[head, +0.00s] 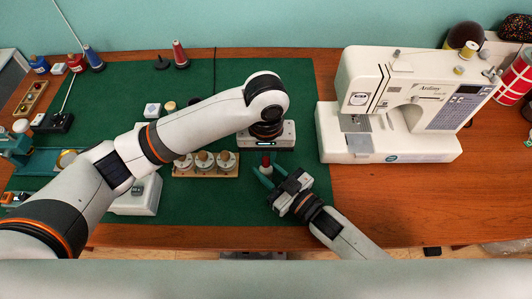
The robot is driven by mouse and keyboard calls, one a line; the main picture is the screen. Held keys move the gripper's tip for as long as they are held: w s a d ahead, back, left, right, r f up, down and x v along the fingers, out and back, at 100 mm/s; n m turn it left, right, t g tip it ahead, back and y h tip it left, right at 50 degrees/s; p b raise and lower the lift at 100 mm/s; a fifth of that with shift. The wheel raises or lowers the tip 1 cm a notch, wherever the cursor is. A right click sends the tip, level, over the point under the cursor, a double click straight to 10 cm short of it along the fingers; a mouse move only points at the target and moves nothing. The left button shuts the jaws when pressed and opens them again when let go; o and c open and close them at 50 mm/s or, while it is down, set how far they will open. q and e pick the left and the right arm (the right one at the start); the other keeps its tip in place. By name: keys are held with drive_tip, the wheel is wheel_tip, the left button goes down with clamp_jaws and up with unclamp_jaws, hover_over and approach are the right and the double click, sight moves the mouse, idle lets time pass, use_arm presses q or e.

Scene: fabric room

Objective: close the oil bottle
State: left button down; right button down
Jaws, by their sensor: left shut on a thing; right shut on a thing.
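The oil bottle (266,169) is small and pale and stands on the green mat right of the mat's middle. Its red cap (266,159) shows at the top, just below my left gripper (266,148). The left gripper is over the bottle from above, shut on the cap; its fingertips are mostly hidden behind its own body. My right gripper (268,177) comes from the lower right, its teal fingers shut around the bottle's body. The bottle looks upright. Whether the cap is seated on the neck cannot be told.
A wooden rack (205,172) with several round spools stands just left of the bottle. A white sewing machine (400,105) stands to the right. A white box (140,198) sits under my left arm. Thread cones (180,56) stand at the back. The front right table is clear.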

use_arm(q)
drive_tip(key=m, duration=1.8)
drive_tip(key=shift+m, duration=0.4)
drive_tip(key=m, duration=0.5)
drive_tip(key=shift+m, duration=0.3)
drive_tip(key=c, duration=1.3)
unclamp_jaws()
wheel_tip(320, 180, up, 12)
drive_tip(key=shift+f, duration=0.1)
